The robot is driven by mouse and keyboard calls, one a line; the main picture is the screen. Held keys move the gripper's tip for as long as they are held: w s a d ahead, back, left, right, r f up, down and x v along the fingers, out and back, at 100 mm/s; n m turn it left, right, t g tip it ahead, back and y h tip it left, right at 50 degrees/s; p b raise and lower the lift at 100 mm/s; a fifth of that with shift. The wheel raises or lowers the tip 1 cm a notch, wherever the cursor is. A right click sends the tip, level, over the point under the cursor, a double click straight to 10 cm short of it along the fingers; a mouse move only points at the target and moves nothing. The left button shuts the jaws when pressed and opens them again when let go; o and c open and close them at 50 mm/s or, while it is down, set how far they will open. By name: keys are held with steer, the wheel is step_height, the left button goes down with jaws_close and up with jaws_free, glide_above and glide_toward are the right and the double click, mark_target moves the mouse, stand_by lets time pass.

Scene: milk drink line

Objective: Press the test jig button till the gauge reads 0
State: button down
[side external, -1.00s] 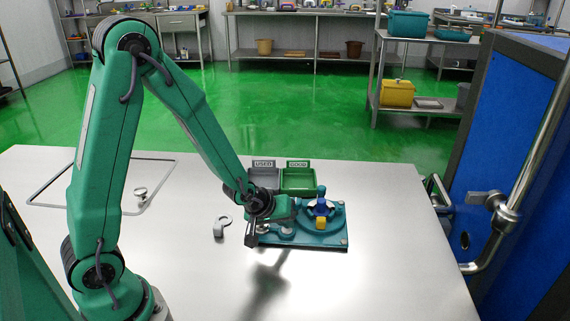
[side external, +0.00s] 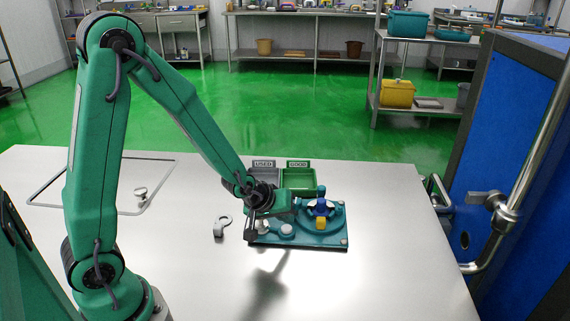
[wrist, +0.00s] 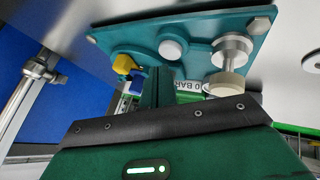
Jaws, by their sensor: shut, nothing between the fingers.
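The teal test jig (side external: 325,240) lies flat on the steel table, with a blue fitting (side external: 322,207) and a yellow block (side external: 321,223) on it. A pale round button-like disc (side external: 287,230) is on its front left; a pale round piece also shows in the wrist view (wrist: 171,48). There, a metal post with a pale cap (wrist: 232,84) stands beside it. My gripper (side external: 250,236) is shut and empty, over the jig's left end and apart from the disc. Lettering ending in "0 BAR" (wrist: 188,86) is partly hidden; I cannot read a gauge value.
A grey "USED" tray (side external: 264,180) and a green "GOOD" tray (side external: 299,180) stand behind the jig. A small metal hook-shaped piece (side external: 221,227) lies left of it. A blue door-like panel (side external: 510,130) stands at the right. The table front is clear.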

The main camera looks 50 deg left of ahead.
mark_target(284, 230)
steer(key=shift+r, duration=2.45)
steer(key=s+r+m+g, duration=0.1)
steer(key=s+r+m, duration=0.3)
steer(key=s+r, duration=0.3)
steer(key=s+r+m, duration=0.4)
steer(key=s+r, duration=0.3)
steer(key=s, duration=0.4)
steer(key=shift+s+d+r+g, duration=0.15)
steer(key=shift+s+r+g, duration=0.15)
steer(key=shift+s+g, duration=0.1)
